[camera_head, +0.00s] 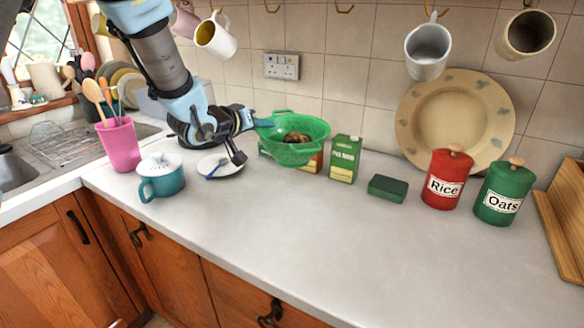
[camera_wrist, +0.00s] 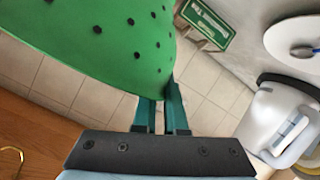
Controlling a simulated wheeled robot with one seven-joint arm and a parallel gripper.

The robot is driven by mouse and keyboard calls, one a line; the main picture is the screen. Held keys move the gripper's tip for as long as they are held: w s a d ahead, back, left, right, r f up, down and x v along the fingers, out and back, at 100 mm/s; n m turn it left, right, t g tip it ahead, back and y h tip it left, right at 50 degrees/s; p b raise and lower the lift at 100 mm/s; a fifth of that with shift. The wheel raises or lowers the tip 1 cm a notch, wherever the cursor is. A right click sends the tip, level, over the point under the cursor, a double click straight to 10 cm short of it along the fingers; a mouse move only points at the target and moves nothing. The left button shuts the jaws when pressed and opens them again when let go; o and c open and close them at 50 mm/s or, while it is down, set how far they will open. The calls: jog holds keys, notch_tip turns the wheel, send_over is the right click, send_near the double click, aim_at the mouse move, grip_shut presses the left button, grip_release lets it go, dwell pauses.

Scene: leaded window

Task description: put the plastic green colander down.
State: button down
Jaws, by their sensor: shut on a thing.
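The plastic green colander (camera_head: 290,154) is at the back of the counter in the head view, roughly upright, with brown items visible inside. My gripper (camera_head: 262,124) is shut on its rim from the left. In the wrist view, the dotted green wall of the colander (camera_wrist: 95,40) fills the upper left, and my gripper's fingers (camera_wrist: 161,115) pinch its edge. The colander overlaps a box behind or beneath it. It looks held above the grey-white counter (camera_head: 300,230), though its underside is hidden.
A green carton (camera_head: 344,158) and a dark green box (camera_head: 388,188) stand right of the colander. A white plate (camera_head: 221,166) and a teal mug (camera_head: 161,178) are to its left. Rice (camera_head: 447,182) and oats (camera_head: 503,194) canisters stand further right. The counter's front middle is clear.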

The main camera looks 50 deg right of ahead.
notch_tip(320, 180, down, 9)
jog(key=shift+r+p, duration=0.15)
jog(key=shift+p, duration=1)
jog(key=c, duration=1)
grip_release()
jog(key=shift+o, duration=0.2)
jog(key=b+v, duration=0.3)
jog(key=v, duration=0.9)
jog(key=shift+b, duration=0.35)
jog(key=shift+a, duration=0.1)
